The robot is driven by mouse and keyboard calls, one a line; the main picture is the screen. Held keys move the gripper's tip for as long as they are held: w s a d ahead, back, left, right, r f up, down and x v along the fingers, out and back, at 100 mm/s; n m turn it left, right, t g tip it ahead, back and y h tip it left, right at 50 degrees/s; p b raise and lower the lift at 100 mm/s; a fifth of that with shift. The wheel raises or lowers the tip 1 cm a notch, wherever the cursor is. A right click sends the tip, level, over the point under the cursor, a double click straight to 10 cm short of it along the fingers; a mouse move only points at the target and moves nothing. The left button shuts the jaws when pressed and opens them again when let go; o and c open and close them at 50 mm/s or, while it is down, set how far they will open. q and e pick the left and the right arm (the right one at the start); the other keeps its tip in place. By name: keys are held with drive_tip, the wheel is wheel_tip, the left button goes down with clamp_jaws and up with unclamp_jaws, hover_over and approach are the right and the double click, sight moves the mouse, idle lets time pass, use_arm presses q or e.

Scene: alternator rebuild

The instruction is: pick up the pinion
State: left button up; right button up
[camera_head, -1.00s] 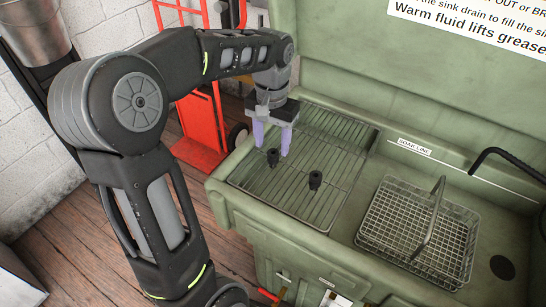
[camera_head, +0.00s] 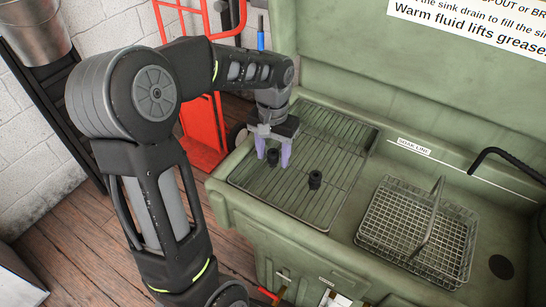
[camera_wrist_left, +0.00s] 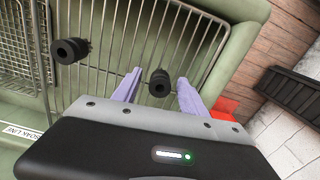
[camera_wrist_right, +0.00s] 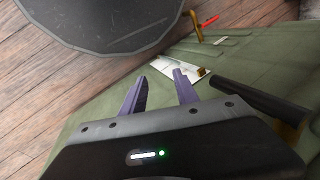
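Two small black pinion-like parts stand on the wire rack (camera_head: 330,150) at the left of the green wash sink. The farther pinion (camera_head: 272,156) also shows in the left wrist view (camera_wrist_left: 159,84); the nearer pinion (camera_head: 315,179) shows there too (camera_wrist_left: 70,50). My left gripper (camera_head: 273,160) is open, its purple fingers pointing down with the farther pinion between or just beyond the tips. In the left wrist view the fingers (camera_wrist_left: 158,84) stand apart on either side of that pinion, with gaps visible. My right gripper (camera_wrist_right: 159,85) is open and empty, beside the sink's green outer wall.
A wire basket (camera_head: 415,228) with a raised handle sits in the sink to the right of the rack. A black curved spout (camera_head: 510,160) is at the right. The sink rim (camera_head: 225,205) borders the rack. A red hand truck (camera_head: 203,125) stands behind my left arm.

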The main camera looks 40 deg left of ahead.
use_arm(q)
clamp_jaws()
idle(0.3)
idle(0.4)
wheel_tip(320, 180, up, 10)
idle(0.4)
idle(0.5)
